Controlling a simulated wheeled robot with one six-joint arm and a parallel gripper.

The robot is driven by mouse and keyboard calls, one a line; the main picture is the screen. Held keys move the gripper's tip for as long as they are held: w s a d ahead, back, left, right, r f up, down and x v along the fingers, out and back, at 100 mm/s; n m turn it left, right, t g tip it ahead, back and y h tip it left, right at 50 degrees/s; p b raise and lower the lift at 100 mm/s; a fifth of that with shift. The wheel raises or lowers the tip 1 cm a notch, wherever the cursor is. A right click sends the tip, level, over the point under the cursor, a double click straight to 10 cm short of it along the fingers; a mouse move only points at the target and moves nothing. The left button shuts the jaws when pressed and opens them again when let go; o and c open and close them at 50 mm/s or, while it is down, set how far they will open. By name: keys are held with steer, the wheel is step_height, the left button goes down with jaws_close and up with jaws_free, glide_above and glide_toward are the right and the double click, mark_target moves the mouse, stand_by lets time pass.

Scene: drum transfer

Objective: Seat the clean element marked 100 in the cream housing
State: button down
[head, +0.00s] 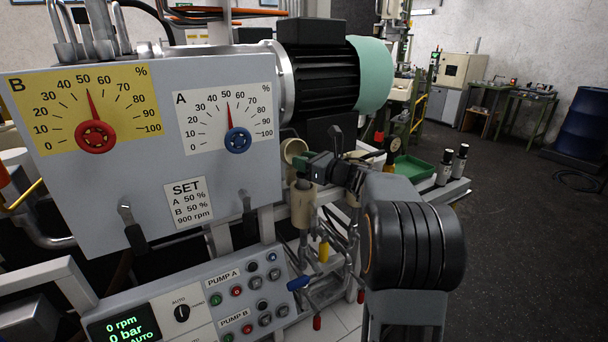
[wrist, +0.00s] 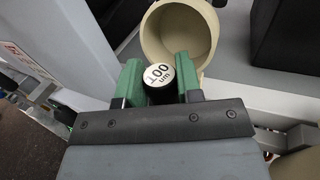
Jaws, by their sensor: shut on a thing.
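My gripper (wrist: 159,82) has green fingers and is shut on a black cylindrical element (wrist: 160,91). The element's white end cap (wrist: 158,74) reads "100 um" and faces the wrist camera; its far end is hidden. A round cream cup (wrist: 181,35) lies open just beyond the fingers in the wrist view, and its inside looks empty. In the head view my gripper (head: 322,166) is beside this cream cup (head: 294,150) and above an upright cream cylinder (head: 302,203). I cannot tell whether the element's lower end is inside the cylinder.
The grey dial panel (head: 150,200) is close on the left. Pipes and valve handles (head: 320,255) crowd below the housing.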

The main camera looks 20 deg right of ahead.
mark_target(303, 182)
steer(key=shift+f, duration=1.95)
steer(key=shift+f+b, duration=0.15)
steer(key=shift+b, duration=0.3)
steer(key=c, duration=0.8)
jaws_free()
